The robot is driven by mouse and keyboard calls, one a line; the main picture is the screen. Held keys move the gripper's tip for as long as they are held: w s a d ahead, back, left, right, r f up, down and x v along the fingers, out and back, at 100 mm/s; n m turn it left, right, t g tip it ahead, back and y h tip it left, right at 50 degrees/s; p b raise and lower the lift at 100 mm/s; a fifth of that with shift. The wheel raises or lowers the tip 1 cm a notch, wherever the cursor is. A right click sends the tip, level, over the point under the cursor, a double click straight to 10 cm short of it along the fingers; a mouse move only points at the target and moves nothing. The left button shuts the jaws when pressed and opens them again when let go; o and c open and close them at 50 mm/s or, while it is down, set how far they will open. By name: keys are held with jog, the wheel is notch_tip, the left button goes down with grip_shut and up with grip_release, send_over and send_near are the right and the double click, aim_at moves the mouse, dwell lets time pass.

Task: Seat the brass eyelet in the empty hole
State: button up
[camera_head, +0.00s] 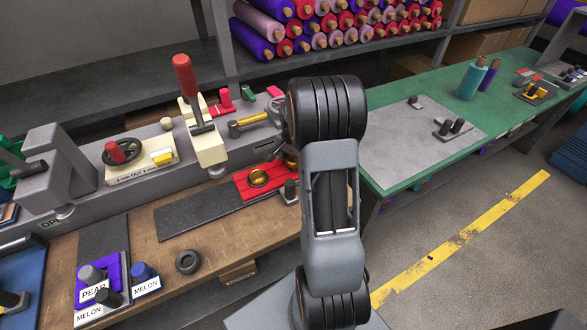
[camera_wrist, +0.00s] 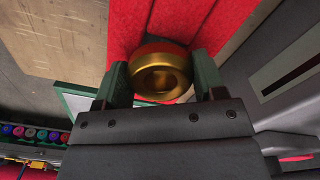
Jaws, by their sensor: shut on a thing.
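In the wrist view, my gripper (camera_wrist: 162,80) is shut on a brass eyelet (camera_wrist: 160,70), a gold ring held between the two dark green fingertips. Red felt (camera_wrist: 195,20) lies behind it. In the head view, the red felt (camera_head: 243,190) lies on the bench, and a brass ring (camera_head: 258,177) sits on it. A second small brass piece (camera_head: 291,160) shows just to its right, beside my arm, and looks like the held eyelet. My arm hides much of the gripper there. I cannot make out the empty hole in either view.
A press with a red-handled lever (camera_head: 184,76) stands behind the felt. A dark mat (camera_head: 195,215) and a black ring (camera_head: 188,261) lie on the brown bench. Labelled blocks (camera_head: 95,291) stand at the front left. A green bench (camera_head: 412,170) is to the right.

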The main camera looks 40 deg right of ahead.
jog(key=shift+f+b, duration=0.35)
jog(key=shift+f, duration=0.1)
dwell(0.3)
jog(key=o, duration=1.1)
jog(key=shift+r, duration=0.1)
notch_tip(320, 180, up, 14)
jog(key=shift+f, duration=0.15)
dwell(0.5)
